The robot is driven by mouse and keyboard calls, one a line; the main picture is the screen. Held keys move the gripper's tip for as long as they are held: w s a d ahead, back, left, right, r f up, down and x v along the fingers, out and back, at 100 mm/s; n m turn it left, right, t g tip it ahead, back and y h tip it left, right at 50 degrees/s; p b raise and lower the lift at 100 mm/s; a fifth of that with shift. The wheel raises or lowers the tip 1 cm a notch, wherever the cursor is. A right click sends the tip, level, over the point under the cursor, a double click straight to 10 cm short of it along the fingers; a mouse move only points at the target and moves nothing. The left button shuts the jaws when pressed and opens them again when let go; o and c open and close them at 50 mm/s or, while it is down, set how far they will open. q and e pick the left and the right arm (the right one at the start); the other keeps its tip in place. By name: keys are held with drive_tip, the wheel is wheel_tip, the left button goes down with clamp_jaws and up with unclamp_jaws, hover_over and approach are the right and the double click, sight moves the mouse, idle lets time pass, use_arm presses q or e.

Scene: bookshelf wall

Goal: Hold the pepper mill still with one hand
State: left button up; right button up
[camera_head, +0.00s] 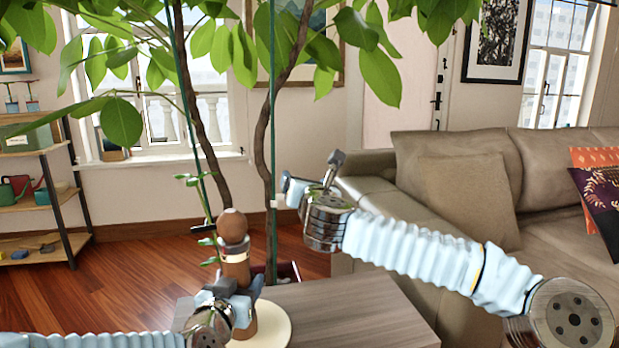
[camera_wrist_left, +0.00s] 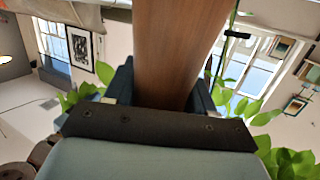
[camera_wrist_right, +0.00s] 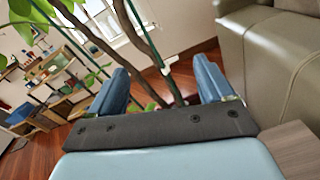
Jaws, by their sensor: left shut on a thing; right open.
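The brown wooden pepper mill (camera_head: 235,262) stands upright on a round cream board (camera_head: 272,326) on the wooden table. It has a rounded top and a pale metal band. My left gripper (camera_head: 232,292) is shut on its lower body; in the left wrist view the mill's brown body (camera_wrist_left: 178,50) fills the space between the fingers. My right gripper (camera_head: 308,190) is raised to the right of the mill, apart from it. In the right wrist view it is open (camera_wrist_right: 165,90), with nothing between its fingers. The mill's lowest part is partly hidden by my left gripper.
The grey-brown table top (camera_head: 360,310) is clear to the right of the board. Thin tree trunks (camera_head: 262,150) with green leaves rise behind the mill. A beige sofa (camera_head: 460,190) stands at the right, and a shelf (camera_head: 45,200) at the left.

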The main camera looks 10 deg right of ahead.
drive_tip(key=shift+w+d+r+m+g+h, duration=0.1)
drive_tip(key=shift+w+d+m+g+h, duration=0.35)
drive_tip(key=shift+m+h, duration=0.45)
drive_tip(key=shift+w+d+r+m+g+h, duration=0.1)
drive_tip(key=shift+w+m+g+h, duration=0.2)
drive_tip(key=shift+w+m+h, duration=0.6)
drive_tip(key=shift+w+d+m+g+h, duration=0.2)
drive_tip(key=shift+d+m+g+h, duration=0.15)
drive_tip(key=shift+h, duration=0.95)
